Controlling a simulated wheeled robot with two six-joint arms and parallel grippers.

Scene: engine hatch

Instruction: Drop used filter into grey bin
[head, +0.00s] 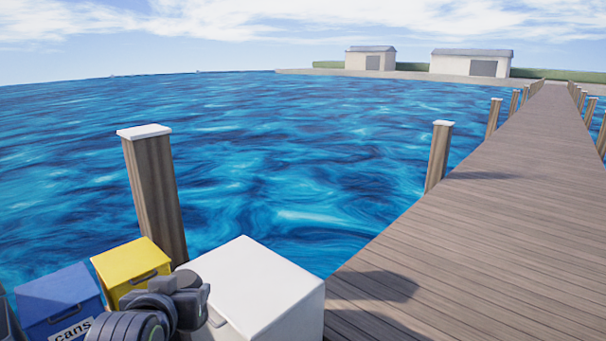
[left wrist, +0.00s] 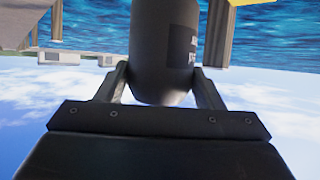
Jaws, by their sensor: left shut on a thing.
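The used filter (left wrist: 150,40) is a dark cylinder with a rounded end and a partly readable label, seen in the left wrist view. My left gripper (left wrist: 162,80) is shut on it, one finger on each side. In the head view my dark left wrist (head: 150,315) is at the bottom, in front of the yellow bin and beside the white box; the fingers and filter cannot be made out there. No bin is clearly the grey one; a dark sliver (head: 8,322) at the left edge cannot be identified. My right gripper is not in view.
A blue bin (head: 57,296) marked "cans", a yellow bin (head: 128,265) and a large white box (head: 262,285) with a handle stand close together. A wooden post (head: 155,195) rises behind them. Water lies beyond; the wooden pier (head: 500,215) at right is clear.

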